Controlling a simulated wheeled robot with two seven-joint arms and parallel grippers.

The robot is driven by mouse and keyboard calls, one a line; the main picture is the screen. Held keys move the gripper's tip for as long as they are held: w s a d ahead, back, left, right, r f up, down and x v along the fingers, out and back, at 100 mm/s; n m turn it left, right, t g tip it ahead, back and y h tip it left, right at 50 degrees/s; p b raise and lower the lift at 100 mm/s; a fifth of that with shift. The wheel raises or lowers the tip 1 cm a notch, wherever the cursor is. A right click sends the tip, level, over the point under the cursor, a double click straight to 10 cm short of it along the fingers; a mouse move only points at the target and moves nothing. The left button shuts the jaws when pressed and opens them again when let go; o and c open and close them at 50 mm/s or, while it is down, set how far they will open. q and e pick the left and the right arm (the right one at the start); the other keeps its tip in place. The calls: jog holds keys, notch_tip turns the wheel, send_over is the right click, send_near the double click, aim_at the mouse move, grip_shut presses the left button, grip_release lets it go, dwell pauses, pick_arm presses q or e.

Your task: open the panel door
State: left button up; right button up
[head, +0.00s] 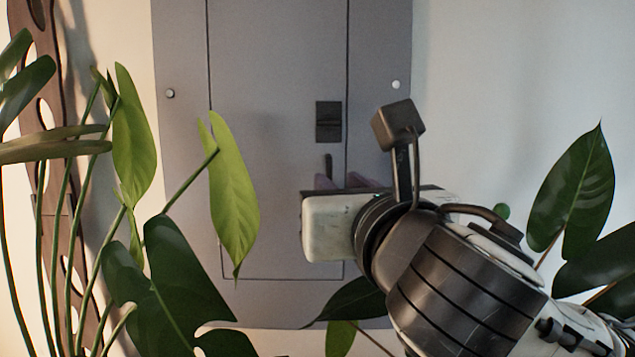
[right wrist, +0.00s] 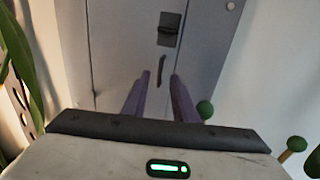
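The grey panel door (head: 275,60) is set in a wall panel and looks shut, flush with its frame. It also shows in the right wrist view (right wrist: 120,40). A dark square latch plate (head: 329,121) sits near its right edge, with a short dark upright handle (head: 328,163) below it. My right gripper (head: 338,181) is just below the handle in the head view. In the right wrist view its two purple fingers (right wrist: 161,80) are apart, with the handle (right wrist: 162,70) showing in line with the gap. Contact cannot be told. My left gripper is not in view.
Leafy plant stems (head: 135,140) stand at the left, and one light green leaf (head: 232,195) overlaps the door's left part. Dark leaves (head: 575,200) are at the right beside my right arm. A brown pierced post (head: 60,190) stands far left. The wall at upper right is clear.

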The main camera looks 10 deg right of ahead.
aim_at(330, 175)
jog(key=shift+w, duration=2.3)
jog(key=shift+c, duration=0.5)
grip_shut()
